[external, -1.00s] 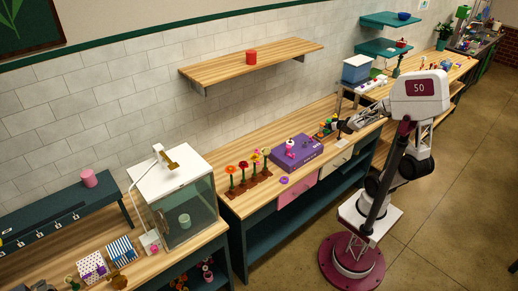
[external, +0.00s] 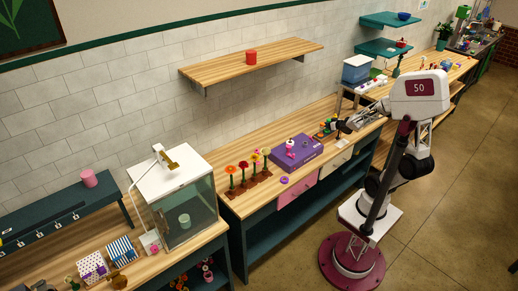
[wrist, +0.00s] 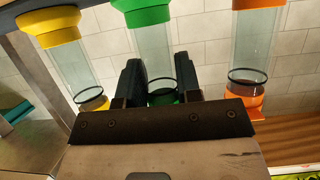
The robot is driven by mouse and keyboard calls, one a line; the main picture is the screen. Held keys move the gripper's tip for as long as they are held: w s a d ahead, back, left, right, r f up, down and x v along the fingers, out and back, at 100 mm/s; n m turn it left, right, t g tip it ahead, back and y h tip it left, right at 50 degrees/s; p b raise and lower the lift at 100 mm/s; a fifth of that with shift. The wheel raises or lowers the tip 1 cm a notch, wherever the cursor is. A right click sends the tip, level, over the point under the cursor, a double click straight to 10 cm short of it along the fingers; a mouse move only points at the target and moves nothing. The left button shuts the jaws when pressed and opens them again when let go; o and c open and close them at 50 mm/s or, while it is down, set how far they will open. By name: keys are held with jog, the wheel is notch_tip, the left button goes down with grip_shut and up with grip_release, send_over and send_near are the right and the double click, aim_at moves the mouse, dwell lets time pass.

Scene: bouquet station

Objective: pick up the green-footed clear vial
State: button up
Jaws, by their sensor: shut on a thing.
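The green-footed clear vial (wrist: 152,48) stands between my fingers in the wrist view, its green end at the top of the picture and a dark ring and green part low between the fingers. My gripper (wrist: 159,76) is shut on it, with one dark finger on each side. Its lower part is partly hidden by the gripper body. In the external view, my gripper (external: 344,126) is over the bench beside a small cluster of colored pieces, too small to make out the vial there.
A yellow-ended clear vial (wrist: 72,55) stands close on the left in the wrist view, and an orange-ended one (wrist: 252,45) on the right.

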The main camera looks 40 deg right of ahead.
grip_shut()
jog(key=shift+r, duration=0.1)
jog(key=shift+r, duration=4.95)
jog(key=shift+w, duration=0.1)
